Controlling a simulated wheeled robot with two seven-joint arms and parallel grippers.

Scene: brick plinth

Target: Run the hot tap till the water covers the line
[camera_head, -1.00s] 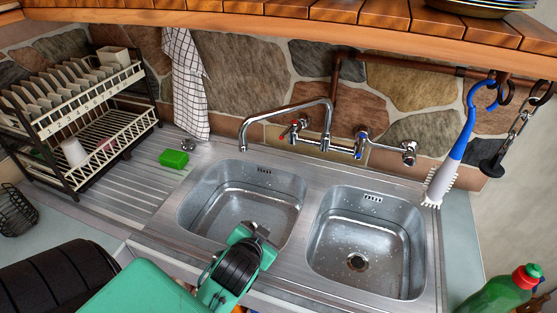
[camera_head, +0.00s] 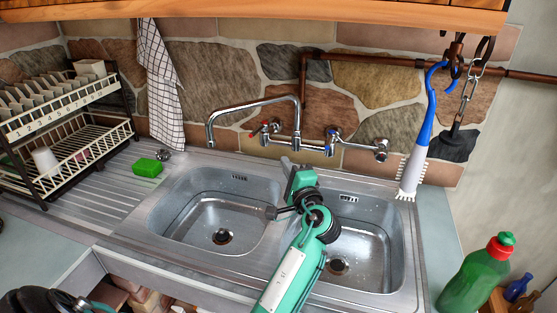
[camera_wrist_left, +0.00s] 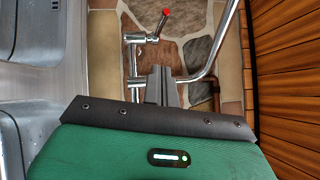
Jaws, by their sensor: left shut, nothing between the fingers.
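The hot tap (camera_head: 265,129), with a red-marked handle, is on the wall mixer; its red knob also shows in the left wrist view (camera_wrist_left: 166,12). The curved spout (camera_head: 250,103) reaches over the left basin (camera_head: 180,215). No water stream shows. A dark line (camera_head: 190,208) runs around that basin's wall, and its drain (camera_head: 222,236) is visible. My left gripper (camera_head: 288,166) is shut and empty, above the divider between the basins, in front of the mixer and right of the hot tap. In the wrist view its fingers (camera_wrist_left: 161,86) point at the mixer. My right gripper is out of view.
The blue-marked tap (camera_head: 331,140) is right of the hot one. The right basin (camera_head: 385,240) is partly behind my arm. A hanging brush (camera_head: 420,140) and green bottle (camera_head: 475,280) are at the right. A dish rack (camera_head: 75,125) and green sponge (camera_head: 147,167) are at the left.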

